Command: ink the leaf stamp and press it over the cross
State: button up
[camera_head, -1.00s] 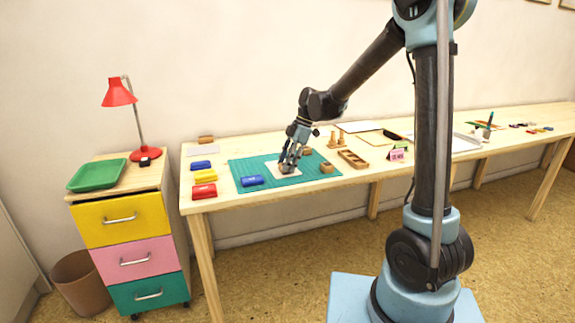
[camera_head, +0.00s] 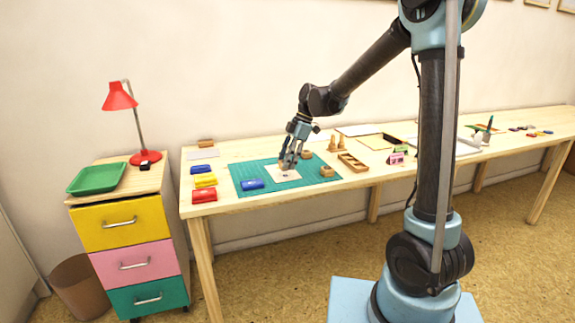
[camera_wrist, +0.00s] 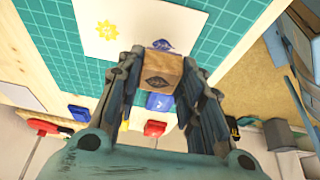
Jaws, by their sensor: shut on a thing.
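My gripper (camera_head: 287,163) is shut on a small wooden block, the leaf stamp (camera_wrist: 160,77); a dark leaf mark shows on its face toward the wrist camera. I hold it just above a cream paper (camera_head: 289,175) on the green mat. A blue leaf-like print (camera_wrist: 161,45) lies on the paper beside the stamp in the wrist view, partly hidden by it. A yellow sun print (camera_wrist: 107,30) is on the same paper. I cannot make out a cross. A blue inkpad (camera_head: 251,184) lies on the mat left of the paper.
Blue (camera_head: 201,169), yellow (camera_head: 205,180) and red (camera_head: 204,195) pads line the table's left end. Two wooden blocks stand on the mat, one (camera_head: 326,171) right of the paper, one (camera_head: 306,154) behind. A wooden tray (camera_head: 352,162) lies farther right.

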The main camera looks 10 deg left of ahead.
jog(key=shift+r, duration=1.75)
